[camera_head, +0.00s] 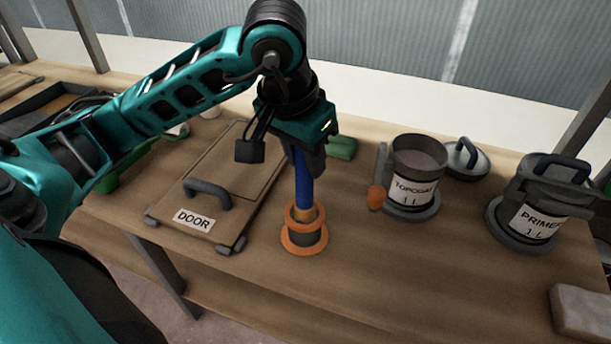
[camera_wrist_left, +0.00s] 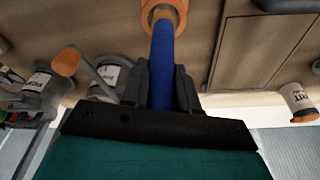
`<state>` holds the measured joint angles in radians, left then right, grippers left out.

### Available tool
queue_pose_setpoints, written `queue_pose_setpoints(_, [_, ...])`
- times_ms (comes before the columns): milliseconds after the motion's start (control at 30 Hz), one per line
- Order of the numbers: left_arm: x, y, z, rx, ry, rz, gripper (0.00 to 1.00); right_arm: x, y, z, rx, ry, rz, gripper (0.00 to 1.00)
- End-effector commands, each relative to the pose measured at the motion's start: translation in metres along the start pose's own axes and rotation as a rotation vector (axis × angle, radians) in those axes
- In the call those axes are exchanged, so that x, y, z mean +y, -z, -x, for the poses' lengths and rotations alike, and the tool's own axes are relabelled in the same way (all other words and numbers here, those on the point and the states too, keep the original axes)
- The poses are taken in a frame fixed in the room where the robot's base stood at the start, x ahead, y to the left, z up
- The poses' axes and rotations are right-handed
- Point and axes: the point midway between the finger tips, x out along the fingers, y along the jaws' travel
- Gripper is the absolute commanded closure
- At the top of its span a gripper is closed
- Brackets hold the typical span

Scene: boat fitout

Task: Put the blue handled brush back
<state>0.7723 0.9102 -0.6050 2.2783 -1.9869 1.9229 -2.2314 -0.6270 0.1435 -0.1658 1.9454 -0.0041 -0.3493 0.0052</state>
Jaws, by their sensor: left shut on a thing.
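The blue handled brush (camera_head: 303,182) stands upright with its blue handle on top. My left gripper (camera_head: 304,160) points down and is shut on the upper handle. In the left wrist view the handle (camera_wrist_left: 162,50) runs between the fingers (camera_wrist_left: 161,82). Below the handle, a brass-coloured part of the brush meets an orange-rimmed dark pot (camera_head: 304,239) on the bench. The brush's lower end is hidden at the pot's rim, and I cannot tell how deep it sits. The pot's orange rim also shows in the left wrist view (camera_wrist_left: 165,8).
A door panel (camera_head: 168,205) with a grey handle lies left of the pot. An open TOPCOAT tin (camera_head: 414,185), an orange-tipped brush (camera_head: 376,195), a loose lid (camera_head: 466,160) and a PRIMER tin (camera_head: 537,215) stand right. The bench front (camera_head: 400,285) is clear.

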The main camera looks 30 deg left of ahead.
Motion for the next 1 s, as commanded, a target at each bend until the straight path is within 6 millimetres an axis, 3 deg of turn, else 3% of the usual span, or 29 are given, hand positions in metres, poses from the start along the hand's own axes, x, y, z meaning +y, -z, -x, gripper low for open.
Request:
queue_pose_setpoints(300, [0.0,-0.01,-0.037,-0.002,0.0,-0.001,1.0,-0.003,0.003,-0.003,0.01,0.007,-0.002,0.57])
queue_pose_setpoints(700, [0.0,-0.011,-0.043,0.002,0.0,-0.001,1.0,-0.004,0.002,-0.007,0.018,0.009,-0.003,0.57])
queue_pose_setpoints(733, [0.0,-0.01,-0.041,0.001,0.0,-0.001,0.69,-0.004,0.004,-0.006,0.018,0.01,-0.004,0.57])
queue_pose_setpoints(1000, [0.0,-0.01,-0.04,0.0,0.0,-0.001,0.46,-0.004,0.006,-0.005,0.018,0.01,-0.004,0.57])
